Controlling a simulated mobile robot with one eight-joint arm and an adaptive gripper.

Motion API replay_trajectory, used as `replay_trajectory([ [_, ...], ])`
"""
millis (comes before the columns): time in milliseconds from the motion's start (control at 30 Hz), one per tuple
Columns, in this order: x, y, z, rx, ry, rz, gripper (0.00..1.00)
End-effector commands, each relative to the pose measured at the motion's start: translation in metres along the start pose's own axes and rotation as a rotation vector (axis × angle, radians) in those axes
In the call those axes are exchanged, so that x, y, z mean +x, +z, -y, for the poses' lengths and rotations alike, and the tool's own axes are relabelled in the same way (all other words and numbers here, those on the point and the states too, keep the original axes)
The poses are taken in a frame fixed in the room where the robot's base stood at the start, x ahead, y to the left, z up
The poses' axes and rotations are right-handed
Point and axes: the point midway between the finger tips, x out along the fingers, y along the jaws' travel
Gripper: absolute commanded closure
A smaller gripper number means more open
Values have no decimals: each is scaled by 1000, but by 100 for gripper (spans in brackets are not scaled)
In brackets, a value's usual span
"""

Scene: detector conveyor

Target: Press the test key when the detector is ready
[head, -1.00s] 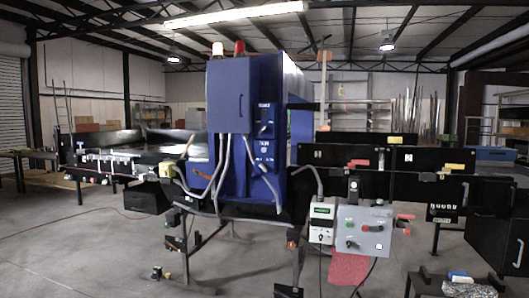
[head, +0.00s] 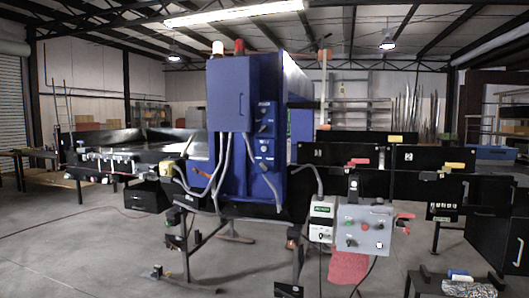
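The detector (head: 228,95) is a tall blue cabinet standing over the black conveyor (head: 330,180) in the head view. Its right face carries small labels and dark switches (head: 264,128), too small to read surely. A small white box (head: 321,232) hangs below the conveyor, right of the cabinet, with a green-lit display (head: 322,210) whose word is blurred. Beside it is a grey control panel (head: 376,240) with red and green buttons. I cannot tell which control is the test key. My gripper is not in view.
A red cloth-like piece (head: 349,268) hangs below the panel, with cables nearby. Red clamp-like handles (head: 404,222) stick out right of the panel. A black cabinet (head: 497,230) stands at the right. The concrete floor (head: 90,245) is open at the front left.

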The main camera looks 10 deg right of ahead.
Motion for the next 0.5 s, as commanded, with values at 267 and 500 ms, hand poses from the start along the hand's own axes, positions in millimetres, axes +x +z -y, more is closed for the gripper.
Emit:
replay_trajectory([
  [267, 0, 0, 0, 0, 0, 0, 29],
  [500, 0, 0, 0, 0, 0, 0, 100],
])
